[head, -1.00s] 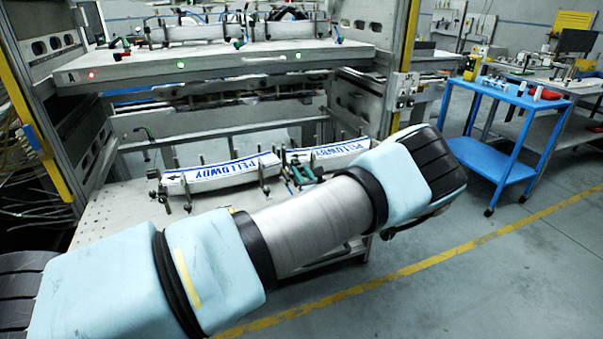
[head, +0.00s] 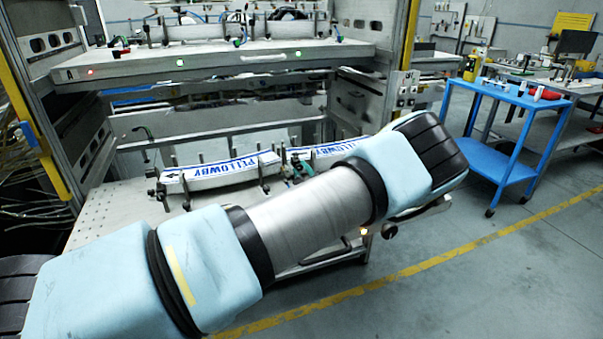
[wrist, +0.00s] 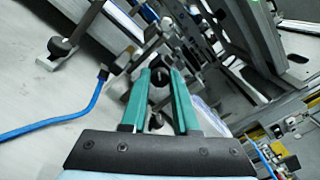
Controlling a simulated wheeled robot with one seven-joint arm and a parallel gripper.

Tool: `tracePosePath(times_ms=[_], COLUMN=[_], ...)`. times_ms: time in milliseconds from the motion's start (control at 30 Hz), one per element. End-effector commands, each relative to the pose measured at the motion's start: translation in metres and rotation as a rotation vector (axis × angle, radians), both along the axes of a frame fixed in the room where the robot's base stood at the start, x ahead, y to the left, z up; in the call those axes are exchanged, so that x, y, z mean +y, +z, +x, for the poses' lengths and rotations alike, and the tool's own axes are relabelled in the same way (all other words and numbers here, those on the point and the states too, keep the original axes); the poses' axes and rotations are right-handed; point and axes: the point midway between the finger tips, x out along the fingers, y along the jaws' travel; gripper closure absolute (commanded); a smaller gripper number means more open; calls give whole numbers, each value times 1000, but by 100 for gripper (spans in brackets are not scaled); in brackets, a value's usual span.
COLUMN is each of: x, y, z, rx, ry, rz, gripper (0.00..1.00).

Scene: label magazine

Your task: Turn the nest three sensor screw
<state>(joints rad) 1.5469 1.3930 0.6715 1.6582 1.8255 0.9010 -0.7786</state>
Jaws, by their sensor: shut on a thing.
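In the wrist view, my gripper (wrist: 160,82) has two green fingers closed on a small dark round screw knob (wrist: 159,77), which sits between the fingertips beside metal brackets. I cannot tell from the picture whether this is the nest three sensor screw. The left strip (head: 222,172) is curved and printed in blue; the right strip (head: 335,151) is partly hidden by my arm.
A blue cable (wrist: 60,122) runs left of my fingers, beside a black-knobbed clamp (wrist: 60,47). A blue trolley (head: 510,95) stands at right. The floor in front is clear.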

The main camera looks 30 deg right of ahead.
Motion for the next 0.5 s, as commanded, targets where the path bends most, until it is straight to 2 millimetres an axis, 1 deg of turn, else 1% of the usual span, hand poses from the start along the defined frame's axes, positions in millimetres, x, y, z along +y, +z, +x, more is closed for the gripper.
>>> tracePosePath(times_ms=[500], x=[0], y=[-3], z=[0], rx=[60], ry=[1], rz=[-485], gripper=[100])
